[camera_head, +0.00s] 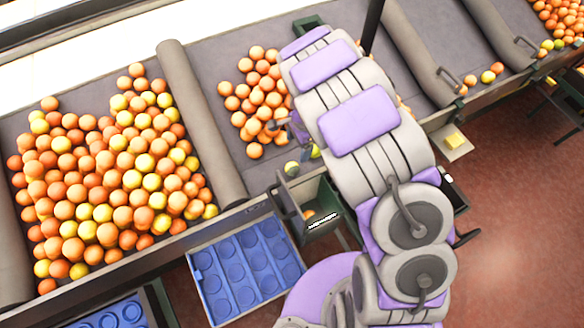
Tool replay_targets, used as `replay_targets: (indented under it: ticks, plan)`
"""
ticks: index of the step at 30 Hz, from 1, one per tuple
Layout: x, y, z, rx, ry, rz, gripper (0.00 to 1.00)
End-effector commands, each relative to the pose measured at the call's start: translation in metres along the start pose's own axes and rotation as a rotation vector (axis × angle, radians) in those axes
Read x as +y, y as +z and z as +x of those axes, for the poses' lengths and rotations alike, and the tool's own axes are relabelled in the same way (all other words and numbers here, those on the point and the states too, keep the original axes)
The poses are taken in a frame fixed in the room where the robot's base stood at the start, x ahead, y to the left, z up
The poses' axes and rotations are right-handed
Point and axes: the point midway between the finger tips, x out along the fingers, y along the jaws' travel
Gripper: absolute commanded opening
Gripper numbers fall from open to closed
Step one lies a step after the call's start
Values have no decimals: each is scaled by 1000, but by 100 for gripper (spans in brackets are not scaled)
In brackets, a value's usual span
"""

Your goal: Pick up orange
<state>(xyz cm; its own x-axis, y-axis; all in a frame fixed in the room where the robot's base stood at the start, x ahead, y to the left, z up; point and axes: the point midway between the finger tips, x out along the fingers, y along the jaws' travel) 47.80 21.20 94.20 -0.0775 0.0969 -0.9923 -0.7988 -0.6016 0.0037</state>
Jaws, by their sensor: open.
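A pile of oranges (258,98) lies on the grey sorting surface in the middle bay, partly hidden behind my arm. One orange (255,151) lies at the near edge of this pile. My gripper (285,127) shows in small part at the left side of my arm, beside the near right oranges of the pile. It is open; its fingertips are partly hidden, and I cannot tell whether they touch an orange. A greenish fruit (292,168) lies nearer the front edge of the bay.
A larger pile of orange and yellow fruit (110,175) fills the left bay, behind a padded grey divider (200,120). A blue tray (208,306) with round recesses stands in front. A dark green bin (325,190) holds an orange fruit. Bare surface lies left of the middle pile.

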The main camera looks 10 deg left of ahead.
Motion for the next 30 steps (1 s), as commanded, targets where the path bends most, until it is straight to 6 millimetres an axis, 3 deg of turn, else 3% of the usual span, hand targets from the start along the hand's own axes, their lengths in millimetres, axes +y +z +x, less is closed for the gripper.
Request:
replay_targets:
  ticks: [9,20,30]
  plan:
    - [-2,4,66,3,3,0,82]
    - [-1,2,94,1,1,-1,82]
    - [-3,3,140,4,-1,-2,82]
